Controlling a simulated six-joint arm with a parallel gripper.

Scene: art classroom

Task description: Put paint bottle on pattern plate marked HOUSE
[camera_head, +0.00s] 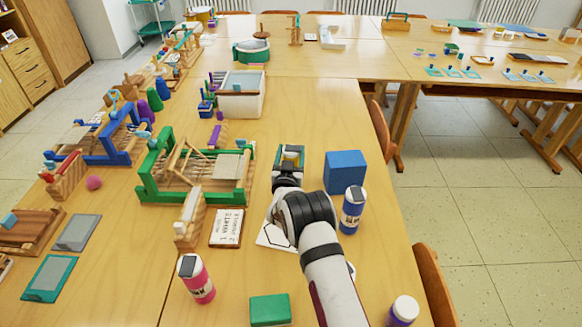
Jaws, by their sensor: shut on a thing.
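My gripper (290,155) is beyond the white plate, left of the blue block. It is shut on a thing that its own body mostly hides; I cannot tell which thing. A white plate with a dark angular outline (272,238) lies flat, partly covered by my arm; no HOUSE mark is readable. A blue paint bottle (352,208) stands upright right of my arm. A pink paint bottle (197,279) stands at front left.
A blue block (346,171) stands right of my gripper, and a green block (270,309) lies in front. A lettered card (227,228), a wooden holder (189,219) and a green loom (195,172) are to the left. The table (320,110) is clear beyond my gripper.

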